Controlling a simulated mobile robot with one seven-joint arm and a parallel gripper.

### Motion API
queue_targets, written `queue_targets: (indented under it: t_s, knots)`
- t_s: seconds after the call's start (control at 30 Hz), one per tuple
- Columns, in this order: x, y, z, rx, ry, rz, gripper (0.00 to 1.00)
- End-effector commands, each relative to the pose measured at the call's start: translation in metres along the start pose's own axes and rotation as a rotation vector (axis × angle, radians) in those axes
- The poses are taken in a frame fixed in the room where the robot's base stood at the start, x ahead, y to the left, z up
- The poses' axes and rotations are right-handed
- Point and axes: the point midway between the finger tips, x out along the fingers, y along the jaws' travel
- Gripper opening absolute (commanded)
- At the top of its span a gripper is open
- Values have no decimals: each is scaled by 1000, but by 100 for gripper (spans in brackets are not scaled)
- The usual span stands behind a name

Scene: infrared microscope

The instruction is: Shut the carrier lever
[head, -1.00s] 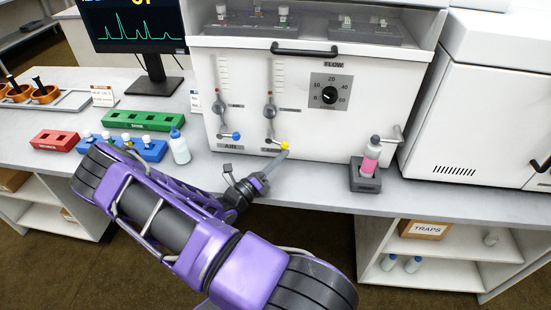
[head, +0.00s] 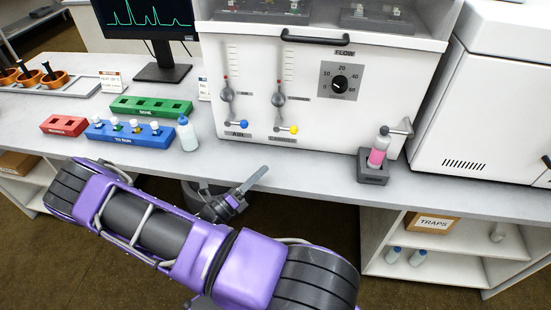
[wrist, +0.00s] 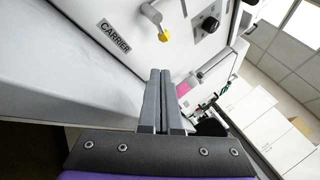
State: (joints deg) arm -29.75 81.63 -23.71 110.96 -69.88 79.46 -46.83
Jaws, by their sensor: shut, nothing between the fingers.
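The carrier lever is a short grey handle with a yellow knob (head: 294,129) low on the white panel, above the CARRIER label. In the head view it points to the right, close to level. In the wrist view its yellow end (wrist: 165,37) is ahead of the fingertips, with the CARRIER label (wrist: 114,37) to its left. My gripper (head: 263,171) is shut and empty, in front of the panel and apart from the lever, near the bench's front edge. Its closed fingers (wrist: 160,74) also show in the wrist view.
The blue-knobbed air lever (head: 243,124) is left of the carrier lever and also points right. A flow dial (head: 340,84) is at upper right. A white bottle (head: 188,136) and sample racks are left.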

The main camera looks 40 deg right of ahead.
Motion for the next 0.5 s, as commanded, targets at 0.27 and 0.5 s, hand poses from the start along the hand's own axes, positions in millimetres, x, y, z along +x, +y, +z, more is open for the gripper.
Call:
queue_targets:
  t_s: [0.27,0.5]
  knots:
    - [-48,1,0,1,-1,1,0]
    - [-57,0,0,0,0,-1,0]
